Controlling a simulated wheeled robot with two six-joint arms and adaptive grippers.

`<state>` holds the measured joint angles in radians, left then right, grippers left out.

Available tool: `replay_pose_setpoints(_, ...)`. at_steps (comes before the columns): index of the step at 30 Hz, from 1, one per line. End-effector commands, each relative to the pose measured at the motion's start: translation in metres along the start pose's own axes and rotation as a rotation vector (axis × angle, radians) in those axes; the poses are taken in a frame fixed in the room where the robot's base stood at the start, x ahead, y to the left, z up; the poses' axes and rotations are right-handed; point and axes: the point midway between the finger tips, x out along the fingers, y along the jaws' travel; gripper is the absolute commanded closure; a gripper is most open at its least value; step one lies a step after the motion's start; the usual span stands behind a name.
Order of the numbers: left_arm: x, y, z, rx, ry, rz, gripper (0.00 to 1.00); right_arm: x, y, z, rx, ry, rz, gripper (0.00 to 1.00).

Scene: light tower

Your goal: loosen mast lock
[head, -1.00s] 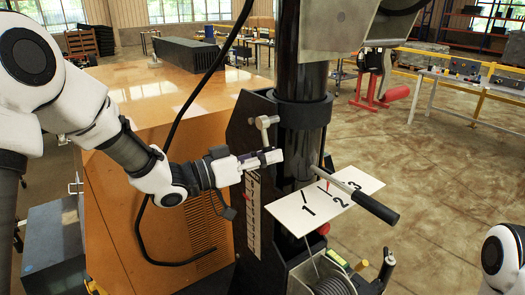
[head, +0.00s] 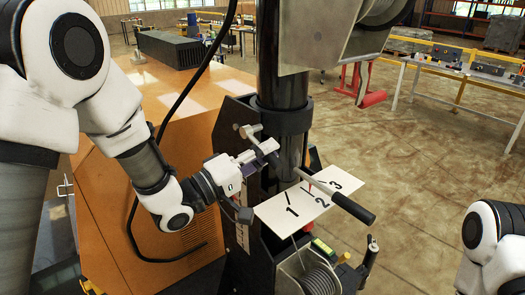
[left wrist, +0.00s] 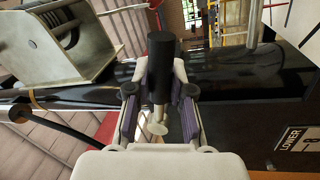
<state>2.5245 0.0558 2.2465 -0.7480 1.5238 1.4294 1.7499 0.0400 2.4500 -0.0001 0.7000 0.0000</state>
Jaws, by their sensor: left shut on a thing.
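My left gripper (head: 268,148) reaches in from the left at the handle, just in front of the mast. In the left wrist view, the fingers (left wrist: 160,102) are closed around a black cylindrical grip (left wrist: 160,65) with a pale metal end below it. The mast (left wrist: 240,78) runs across behind it. The gripper hides part of the handle in the head view. My right gripper is out of view; only part of that arm shows.
A winch drum (head: 318,280) is lower down. An orange cabinet (head: 110,190) fills the left.

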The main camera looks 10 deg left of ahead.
Motion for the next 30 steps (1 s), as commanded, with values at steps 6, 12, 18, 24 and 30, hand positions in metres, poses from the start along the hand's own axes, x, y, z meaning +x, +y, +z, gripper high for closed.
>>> replay_pose_setpoints(6,0.004,0.017,-0.006,-0.147,0.037,0.012,1.0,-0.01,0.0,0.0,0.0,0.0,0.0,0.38)
replay_pose_setpoints(12,0.005,0.022,-0.008,-0.24,0.054,0.013,1.0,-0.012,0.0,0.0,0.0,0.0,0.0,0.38)
replay_pose_setpoints(18,0.005,0.024,-0.009,-0.287,0.063,0.013,1.0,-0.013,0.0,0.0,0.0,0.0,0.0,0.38)
replay_pose_setpoints(24,0.005,0.025,-0.009,-0.297,0.066,0.013,1.0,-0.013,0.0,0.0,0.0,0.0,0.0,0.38)
replay_pose_setpoints(30,0.005,0.025,-0.009,-0.297,0.066,0.014,1.0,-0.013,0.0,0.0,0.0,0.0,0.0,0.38)
